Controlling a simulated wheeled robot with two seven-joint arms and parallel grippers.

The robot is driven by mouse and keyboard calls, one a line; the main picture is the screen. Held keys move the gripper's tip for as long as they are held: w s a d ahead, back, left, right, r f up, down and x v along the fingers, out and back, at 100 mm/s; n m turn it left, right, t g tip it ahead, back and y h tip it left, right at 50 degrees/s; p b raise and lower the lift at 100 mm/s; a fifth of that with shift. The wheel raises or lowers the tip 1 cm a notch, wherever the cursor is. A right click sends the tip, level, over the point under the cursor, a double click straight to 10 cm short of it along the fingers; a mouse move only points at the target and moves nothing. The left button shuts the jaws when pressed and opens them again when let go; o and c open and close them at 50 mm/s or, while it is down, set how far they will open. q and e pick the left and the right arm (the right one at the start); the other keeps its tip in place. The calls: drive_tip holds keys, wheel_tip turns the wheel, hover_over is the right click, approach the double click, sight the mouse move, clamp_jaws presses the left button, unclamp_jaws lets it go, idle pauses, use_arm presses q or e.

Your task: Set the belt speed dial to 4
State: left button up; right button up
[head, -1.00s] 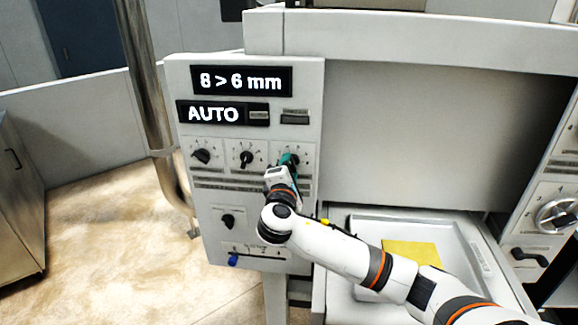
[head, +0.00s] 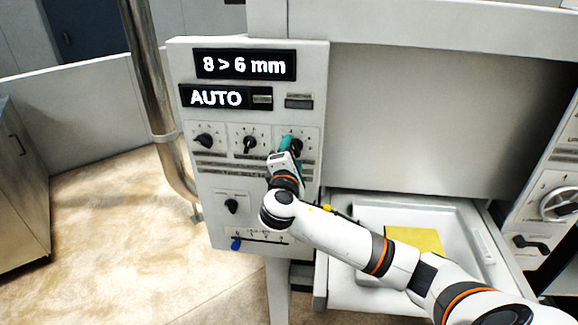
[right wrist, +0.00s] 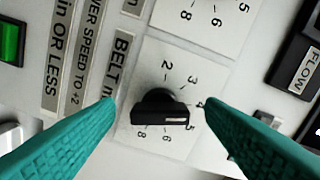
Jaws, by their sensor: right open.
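The belt dial is a black knob with a white pointer line; it shows in the right wrist view (right wrist: 160,112), beside a "BELT" label, with numbers 2 to 8 around it. Its pointer line faces right, near the 4 and 5; I cannot tell the exact setting. In the head view the dial (head: 296,146) is the right one of the top row, partly hidden by my gripper. My right gripper (right wrist: 160,101) is open and empty, its teal fingers on either side of the knob with gaps. It also shows in the head view (head: 288,146). My left gripper is out of view.
Two other dials, left (head: 205,140) and middle (head: 249,144), sit in the same row. Above are the "8 > 6 mm" display (head: 245,65) and the "AUTO" display (head: 215,97). A lower knob (head: 232,206) and blue-handled slider (head: 236,244) are below. A yellow sheet (head: 415,240) lies right.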

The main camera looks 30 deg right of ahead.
drive_tip(key=b+v, duration=0.4)
drive_tip(key=v, duration=0.7)
drive_tip(key=shift+s+a, duration=0.2)
drive_tip(key=shift+s, duration=0.05)
